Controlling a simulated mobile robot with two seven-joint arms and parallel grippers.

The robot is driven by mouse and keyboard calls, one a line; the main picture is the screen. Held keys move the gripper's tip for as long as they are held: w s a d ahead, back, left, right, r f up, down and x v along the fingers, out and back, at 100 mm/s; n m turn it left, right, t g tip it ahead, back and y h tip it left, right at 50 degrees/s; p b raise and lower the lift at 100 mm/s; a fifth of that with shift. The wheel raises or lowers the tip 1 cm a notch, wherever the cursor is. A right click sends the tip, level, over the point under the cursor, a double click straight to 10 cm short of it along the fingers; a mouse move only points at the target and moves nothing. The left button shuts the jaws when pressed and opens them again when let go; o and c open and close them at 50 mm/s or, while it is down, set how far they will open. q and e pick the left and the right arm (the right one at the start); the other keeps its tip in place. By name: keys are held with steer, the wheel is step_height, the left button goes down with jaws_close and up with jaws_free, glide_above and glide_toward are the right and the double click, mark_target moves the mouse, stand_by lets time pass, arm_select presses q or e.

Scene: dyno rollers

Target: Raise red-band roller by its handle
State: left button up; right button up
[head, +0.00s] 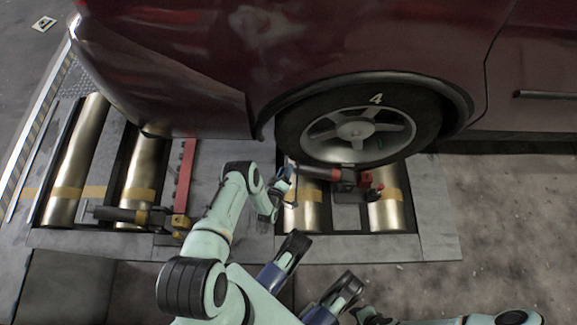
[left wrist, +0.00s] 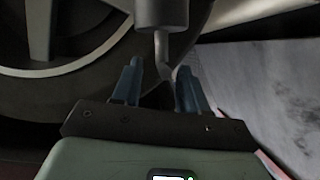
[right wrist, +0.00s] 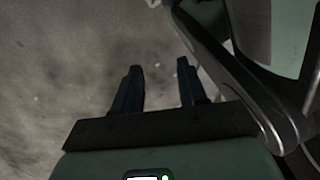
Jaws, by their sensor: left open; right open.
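The red-band roller handle (head: 318,172) lies below the front of the car's wheel, beside a red block (head: 365,181). My left gripper (head: 284,186) is at the left end of this handle, with its fingers apart. In the left wrist view a dark grey cylinder with a thin rod (left wrist: 162,14) comes down from the top edge toward the gap between the open fingers (left wrist: 157,85). The fingers are not closed on it. My right gripper (head: 322,263) is open and empty in the foreground; its fingers also show over bare floor in the right wrist view (right wrist: 160,88).
The wheel (head: 357,130) and dark red car body (head: 190,60) hang close above the handle. Brass rollers (head: 304,205) sit in the floor plate. Floor at right is clear.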

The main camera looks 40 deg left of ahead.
arm_select(q)
steer(key=shift+b+x, duration=0.55)
steer(key=shift+x, duration=1.25)
arm_select(e)
steer(key=s, duration=0.1)
steer(key=s+f+g, duration=0.1)
steer(key=s, duration=0.1)
steer(key=shift+d+f, duration=0.15)
